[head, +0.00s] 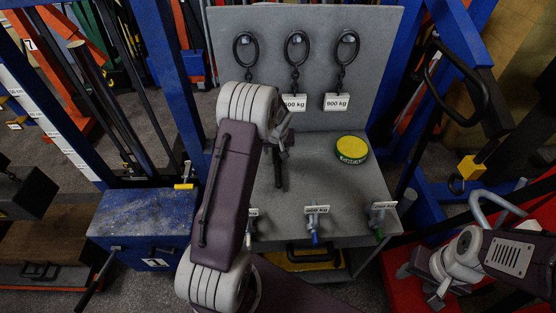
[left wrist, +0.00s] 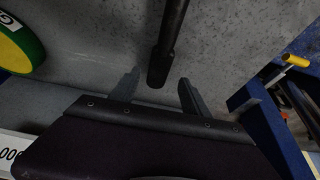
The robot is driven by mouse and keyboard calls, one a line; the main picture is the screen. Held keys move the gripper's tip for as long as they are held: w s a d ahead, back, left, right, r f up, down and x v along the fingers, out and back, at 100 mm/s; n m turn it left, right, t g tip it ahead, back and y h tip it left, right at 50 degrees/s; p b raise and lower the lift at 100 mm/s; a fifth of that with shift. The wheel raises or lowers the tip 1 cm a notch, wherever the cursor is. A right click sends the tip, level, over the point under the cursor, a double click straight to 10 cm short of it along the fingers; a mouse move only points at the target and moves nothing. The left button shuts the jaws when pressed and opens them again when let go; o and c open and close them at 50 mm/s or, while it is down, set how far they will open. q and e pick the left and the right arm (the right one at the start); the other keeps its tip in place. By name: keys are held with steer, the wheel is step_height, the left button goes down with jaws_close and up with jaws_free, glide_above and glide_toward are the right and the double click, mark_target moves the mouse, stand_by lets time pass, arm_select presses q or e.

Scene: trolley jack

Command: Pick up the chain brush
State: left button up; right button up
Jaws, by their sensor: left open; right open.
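A dark rod-like handle, which looks like the chain brush (head: 278,172), lies on the grey cart top in the head view. Its bristle end cannot be made out. In the left wrist view the brush handle (left wrist: 168,42) comes down from the top edge, its thicker end close to the gap between my fingers. My left gripper (head: 280,148) is open over the cart top, partly hidden by my own arm. In the left wrist view both fingers of the left gripper (left wrist: 160,92) stand apart with nothing clamped. My right gripper (head: 422,284) is open and empty at the lower right.
A green and yellow grease tin (head: 352,149) stands on the cart top (head: 365,185), right of the brush. Rings with weight tags (head: 337,102) hang on the back panel. Labelled valves (head: 316,220) line the front edge. A blue box (head: 140,220) stands to the left.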

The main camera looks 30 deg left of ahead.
mark_target(277, 153)
arm_select(q)
steer(key=p+x, duration=0.1)
steer(key=x, duration=0.4)
steer(key=shift+d, duration=0.2)
steer(key=shift+f, duration=0.1)
steer(key=c, duration=0.7)
jaws_close()
